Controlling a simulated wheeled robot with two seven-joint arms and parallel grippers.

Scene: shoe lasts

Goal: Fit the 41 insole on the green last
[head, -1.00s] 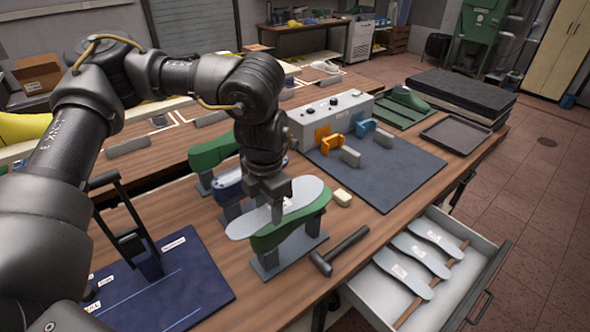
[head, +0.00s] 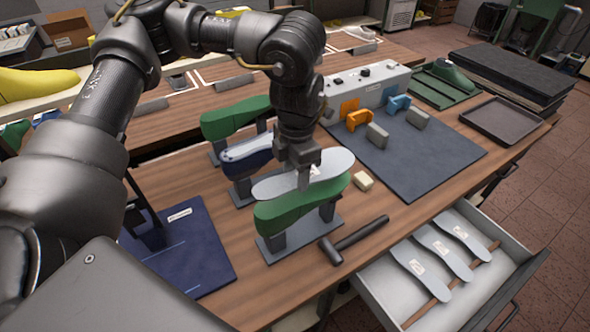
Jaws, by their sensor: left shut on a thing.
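My left gripper (head: 304,180) is shut on a light grey insole (head: 334,165) with a small white label, too small to read. It holds the insole sole-up over the nearer green last (head: 283,212), roughly lined up with it. I cannot tell whether the insole touches the last. The last lies on grey posts on a stand (head: 268,248). A second green last (head: 232,119) stands behind, with a dark blue last (head: 244,158) between them. My right gripper is out of view.
A hammer (head: 355,238) and a small cream block (head: 363,181) lie beside the stand. An open drawer (head: 479,215) at the front right holds several grey insoles (head: 436,247). A dark mat (head: 425,165) with orange and blue clamps lies behind. A navy mat (head: 190,253) lies left.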

